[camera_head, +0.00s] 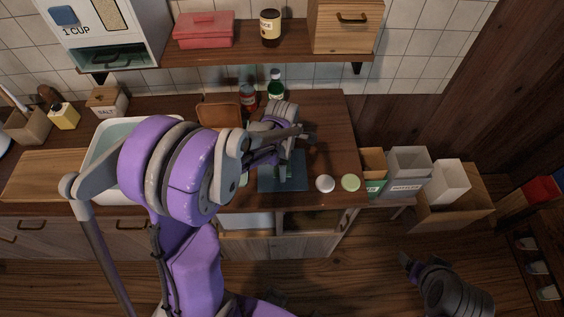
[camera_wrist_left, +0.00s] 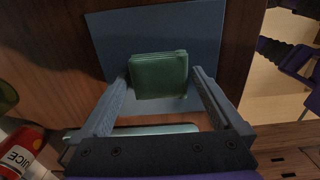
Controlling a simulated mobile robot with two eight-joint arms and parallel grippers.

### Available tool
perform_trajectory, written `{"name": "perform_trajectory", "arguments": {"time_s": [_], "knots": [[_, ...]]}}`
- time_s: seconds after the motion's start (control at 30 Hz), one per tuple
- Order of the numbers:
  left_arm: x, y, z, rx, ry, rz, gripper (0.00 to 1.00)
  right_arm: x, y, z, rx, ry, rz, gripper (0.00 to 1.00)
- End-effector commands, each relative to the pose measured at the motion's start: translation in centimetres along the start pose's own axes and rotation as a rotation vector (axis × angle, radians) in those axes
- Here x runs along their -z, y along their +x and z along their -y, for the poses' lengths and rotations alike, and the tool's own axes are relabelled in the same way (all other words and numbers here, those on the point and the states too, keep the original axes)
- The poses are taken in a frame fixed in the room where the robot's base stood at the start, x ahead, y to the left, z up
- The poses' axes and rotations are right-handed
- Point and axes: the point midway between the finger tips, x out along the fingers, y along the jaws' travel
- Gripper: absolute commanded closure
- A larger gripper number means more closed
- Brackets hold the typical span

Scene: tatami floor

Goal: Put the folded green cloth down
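The folded green cloth (camera_wrist_left: 158,75) is a small thick square in the left wrist view. Behind the cloth is a flat blue-grey mat (camera_wrist_left: 107,32), which also shows on the counter in the head view (camera_head: 298,181). I cannot tell whether the cloth touches the mat. In the head view my left gripper (camera_head: 284,170) is over the mat, and the cloth is hard to make out. My right gripper (camera_head: 408,262) is low at right, away from the counter; its fingers are unclear.
A white round item (camera_head: 325,184) and a pale green one (camera_head: 351,183) stand right of the mat. Bottles (camera_head: 276,88) stand behind my left arm. A red juice container (camera_wrist_left: 22,152) is near the left finger. Bins (camera_head: 405,172) stand right of the counter.

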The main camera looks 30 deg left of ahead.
Motion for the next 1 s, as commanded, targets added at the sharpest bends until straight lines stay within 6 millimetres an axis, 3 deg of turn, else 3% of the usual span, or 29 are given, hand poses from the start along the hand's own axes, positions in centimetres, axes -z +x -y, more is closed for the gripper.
{"name": "perform_trajectory", "arguments": {"time_s": [0.33, 0.7, 1.0], "knots": [[0.0, -1.3, -0.1, -0.001, 0.000, 0.000, 0.00, 0.5, -0.4, 0.0, 0.000, 0.000, -0.005, 0.24], [0.0, -8.9, 0.0, -0.001, -0.001, 0.000, 0.00, 1.5, -1.1, 0.0, 0.000, 0.000, -0.015, 0.24], [0.0, -12.3, 0.1, -0.003, 0.014, 0.001, 0.00, 1.8, -1.3, 0.0, 0.000, 0.000, -0.018, 0.24]]}}
